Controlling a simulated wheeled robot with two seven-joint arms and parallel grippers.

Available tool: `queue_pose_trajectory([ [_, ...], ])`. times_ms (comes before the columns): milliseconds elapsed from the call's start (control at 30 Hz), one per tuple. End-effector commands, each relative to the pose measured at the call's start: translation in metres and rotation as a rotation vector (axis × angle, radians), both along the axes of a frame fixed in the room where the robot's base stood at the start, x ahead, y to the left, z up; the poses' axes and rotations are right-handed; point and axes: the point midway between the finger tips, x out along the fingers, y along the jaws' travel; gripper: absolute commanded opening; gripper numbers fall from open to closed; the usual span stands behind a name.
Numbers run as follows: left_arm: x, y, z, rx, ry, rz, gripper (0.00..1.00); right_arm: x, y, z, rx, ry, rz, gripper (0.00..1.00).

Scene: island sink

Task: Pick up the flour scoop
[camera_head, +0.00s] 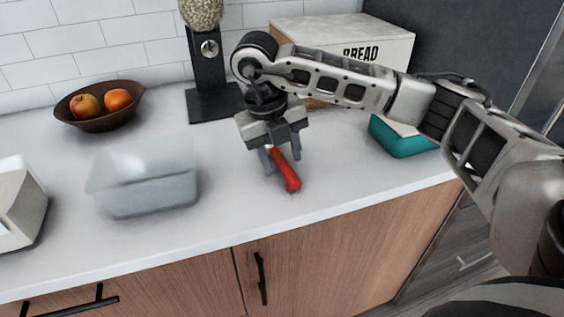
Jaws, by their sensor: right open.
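The flour scoop (287,173) lies on the white counter; its red handle points toward the counter's front edge. The rest of the scoop is hidden under my right gripper. My right gripper (282,165) comes down from above over the scoop, with its open fingers on either side near the back end of the handle. I cannot tell whether the fingers touch it. My left gripper is not in view.
A translucent bin (146,181) stands to the left. A brown fruit bowl (88,117), dark dispenser (208,68), bread box (350,36) and teal container (402,144) stand farther back or right. The counter in front of the scoop is clear.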

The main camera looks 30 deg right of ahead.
Motion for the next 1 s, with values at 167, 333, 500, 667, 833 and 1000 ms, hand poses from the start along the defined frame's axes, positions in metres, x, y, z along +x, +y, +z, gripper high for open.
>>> queue_pose_trajectory([
  [167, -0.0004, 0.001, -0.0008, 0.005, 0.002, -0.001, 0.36, -0.0003, -0.0018, -0.0085, 0.0, -0.002, 0.0, 0.45],
  [333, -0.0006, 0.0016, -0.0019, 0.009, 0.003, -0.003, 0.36, -0.0003, -0.0015, -0.0085, 0.0, -0.001, 0.0, 0.4],
  [500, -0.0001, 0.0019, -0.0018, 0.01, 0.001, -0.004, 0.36, -0.0003, -0.0015, -0.0084, 0.0, -0.001, 0.0, 0.0],
  [667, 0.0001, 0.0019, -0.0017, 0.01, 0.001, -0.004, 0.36, -0.0003, -0.0015, -0.0081, 0.0, -0.001, 0.0, 0.0],
  [833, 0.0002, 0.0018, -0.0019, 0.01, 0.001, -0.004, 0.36, -0.0002, -0.0013, -0.0078, 0.0, -0.001, 0.0, 0.0],
  [1000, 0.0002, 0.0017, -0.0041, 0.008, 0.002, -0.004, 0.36, 0.0001, -0.0011, -0.0009, 0.002, -0.002, 0.0, 0.0],
])
